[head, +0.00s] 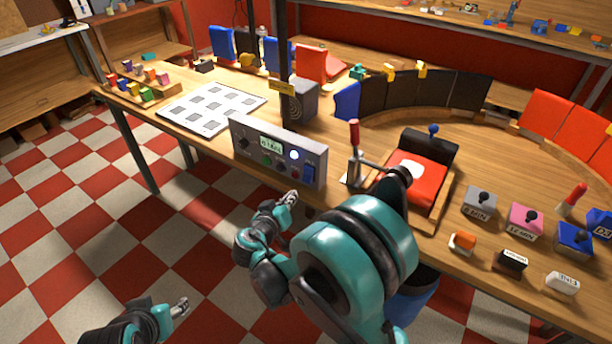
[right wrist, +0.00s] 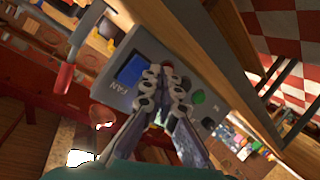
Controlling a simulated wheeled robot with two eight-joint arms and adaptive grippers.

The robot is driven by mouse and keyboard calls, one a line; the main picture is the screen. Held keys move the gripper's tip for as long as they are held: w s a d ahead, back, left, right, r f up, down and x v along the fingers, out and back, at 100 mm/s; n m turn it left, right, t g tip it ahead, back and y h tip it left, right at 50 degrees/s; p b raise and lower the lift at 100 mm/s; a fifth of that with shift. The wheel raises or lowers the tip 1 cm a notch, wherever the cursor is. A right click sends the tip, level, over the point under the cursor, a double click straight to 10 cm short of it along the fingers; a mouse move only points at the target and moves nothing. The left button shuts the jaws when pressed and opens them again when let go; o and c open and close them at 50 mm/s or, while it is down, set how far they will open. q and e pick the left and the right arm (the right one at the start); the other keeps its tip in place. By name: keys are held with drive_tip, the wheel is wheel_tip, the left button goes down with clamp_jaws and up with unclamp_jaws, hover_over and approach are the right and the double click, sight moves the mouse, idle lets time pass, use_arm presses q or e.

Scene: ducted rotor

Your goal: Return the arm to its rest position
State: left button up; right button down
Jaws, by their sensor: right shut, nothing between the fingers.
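My right gripper (head: 291,197) is shut and empty just in front of the lower right part of the grey control panel (head: 250,160) at the table's front edge. In the right wrist view its closed fingers (right wrist: 161,72) overlap the panel beside the blue FAN switch (right wrist: 132,70); I cannot tell whether they touch it. My right arm (head: 355,250) is bent and reaches in from the bottom middle. My left gripper (head: 180,307) is low at the bottom left over the checkered floor, away from the table; its finger opening is too small to judge.
A red-handled lever (head: 354,140) and a red-topped device (head: 415,180) stand right of the panel. Several small switch boxes, such as a pink one (head: 526,218), line the right side. A white sheet with grey squares (head: 210,107) lies left. The floor (head: 120,220) at left is clear.

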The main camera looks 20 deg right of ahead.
drive_tip(key=shift+s+a, duration=0.1)
idle(0.4)
drive_tip(key=s+d+r+n+g+y, duration=0.1)
drive_tip(key=s+y, duration=0.3)
drive_tip(key=s, duration=0.8)
drive_tip(key=s+r+n+g+y, duration=0.1)
drive_tip(key=s+g+y, duration=0.2)
drive_tip(key=s, duration=0.9)
drive_tip(key=shift+d+r+y, duration=0.3)
drive_tip(key=shift+d+y, duration=0.1)
drive_tip(key=shift+y, duration=0.5)
